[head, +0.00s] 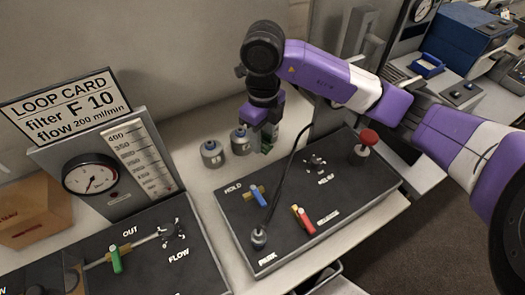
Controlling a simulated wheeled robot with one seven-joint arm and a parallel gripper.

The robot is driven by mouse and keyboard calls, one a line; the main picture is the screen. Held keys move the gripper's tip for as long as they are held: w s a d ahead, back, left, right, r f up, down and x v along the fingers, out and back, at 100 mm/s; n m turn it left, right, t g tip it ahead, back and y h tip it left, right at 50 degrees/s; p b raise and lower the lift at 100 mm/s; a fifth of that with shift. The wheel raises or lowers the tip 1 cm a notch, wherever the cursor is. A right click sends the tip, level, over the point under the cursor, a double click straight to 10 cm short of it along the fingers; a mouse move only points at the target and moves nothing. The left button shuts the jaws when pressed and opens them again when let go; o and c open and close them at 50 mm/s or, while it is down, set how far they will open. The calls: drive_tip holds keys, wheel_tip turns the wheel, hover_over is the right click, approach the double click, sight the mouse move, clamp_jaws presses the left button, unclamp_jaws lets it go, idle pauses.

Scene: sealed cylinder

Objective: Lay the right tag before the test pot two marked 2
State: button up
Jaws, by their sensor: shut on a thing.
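My gripper (266,138) points down at the back of the bench, just right of the small grey pots. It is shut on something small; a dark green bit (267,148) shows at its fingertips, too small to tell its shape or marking. One grey pot (212,154) stands at the left, and a second grey pot (241,141) stands to its right, close to the gripper. A grey shape at the gripper may be another pot, partly hidden by the fingers. I cannot read any number on the pots. No other tag can be made out.
A black panel (340,205) with blue and red handles, a red knob (368,137) and a black hose lies in front. A gauge stand (105,175) with a loop card (62,105) is at the left. A blue box (468,38) stands at the far right.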

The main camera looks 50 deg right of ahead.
sight(263, 161)
drive_tip(key=shift+f, duration=3.4)
drive_tip(key=o, duration=1.3)
drive_tip(key=shift+f, duration=0.1)
wheel_tip(263, 161, up, 12)
drive_tip(key=shift+r+b, duration=0.15)
drive_tip(key=shift+b, duration=0.5)
